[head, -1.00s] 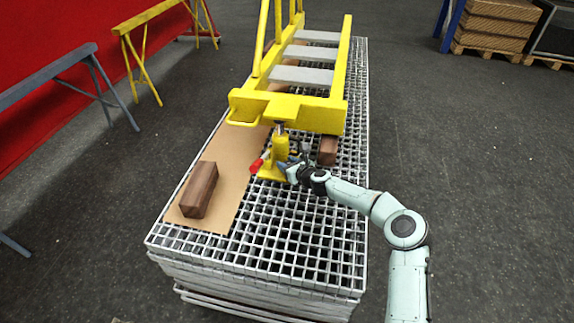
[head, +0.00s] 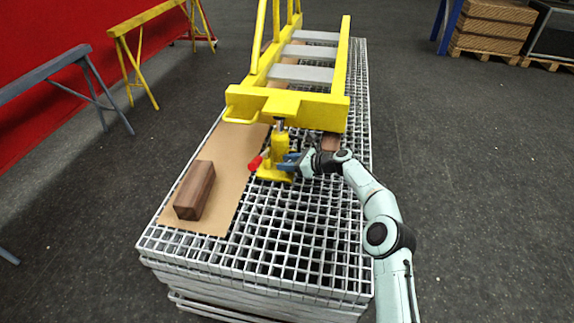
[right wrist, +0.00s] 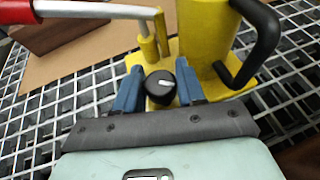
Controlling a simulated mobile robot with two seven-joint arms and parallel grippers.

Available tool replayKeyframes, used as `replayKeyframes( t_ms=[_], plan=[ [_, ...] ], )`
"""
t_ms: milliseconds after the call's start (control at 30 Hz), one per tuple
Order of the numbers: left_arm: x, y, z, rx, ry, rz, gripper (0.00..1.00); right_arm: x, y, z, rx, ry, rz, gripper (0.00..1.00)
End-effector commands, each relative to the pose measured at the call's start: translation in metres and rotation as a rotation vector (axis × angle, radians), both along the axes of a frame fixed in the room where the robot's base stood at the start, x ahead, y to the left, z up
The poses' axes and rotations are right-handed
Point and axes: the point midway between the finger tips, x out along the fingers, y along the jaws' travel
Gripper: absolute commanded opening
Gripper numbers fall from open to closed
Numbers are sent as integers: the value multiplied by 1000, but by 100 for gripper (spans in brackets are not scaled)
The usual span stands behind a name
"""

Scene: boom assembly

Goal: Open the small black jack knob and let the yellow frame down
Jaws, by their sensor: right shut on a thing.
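The yellow jack (head: 281,148) stands on the metal grating under the front crossbeam of the yellow frame (head: 290,107). Its ram meets the beam from below. The small black knob (right wrist: 161,86), with a white mark on top, sits low on the jack's base beside the yellow body (right wrist: 208,38). My right gripper (head: 289,162) reaches in from the right at the jack's foot. In the right wrist view its blue fingers (right wrist: 158,70) stand on both sides of the knob, shut on it. The knob is too small to make out in the head view. My left gripper is out of view.
The jack's red-ended lever (head: 255,163) points left, and a black curved handle (right wrist: 262,45) is close to the right finger. A wooden block (head: 194,190) lies on the brown board (head: 228,185). Another block (head: 330,142) is under the beam's right end.

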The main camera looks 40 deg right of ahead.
Motion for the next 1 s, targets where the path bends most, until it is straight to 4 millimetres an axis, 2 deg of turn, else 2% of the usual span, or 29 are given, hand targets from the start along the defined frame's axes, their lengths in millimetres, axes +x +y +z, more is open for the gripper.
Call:
replayKeyframes(
  t_ms=[400, 433, 500, 833, 1000],
  plan=[
    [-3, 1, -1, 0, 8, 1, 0, 0, 1, -2, 4, 4, 7, 9],
    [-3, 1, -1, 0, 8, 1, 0, 0, 1, -2, 4, 4, 7, 42],
    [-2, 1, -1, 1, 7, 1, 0, 0, 1, -2, 4, 4, 7, 61],
    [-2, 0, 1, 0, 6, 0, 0, 0, 0, 0, 2, 1, -2, 61],
    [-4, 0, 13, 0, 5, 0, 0, -1, 0, 3, 3, 1, -50, 61]
  ],
)
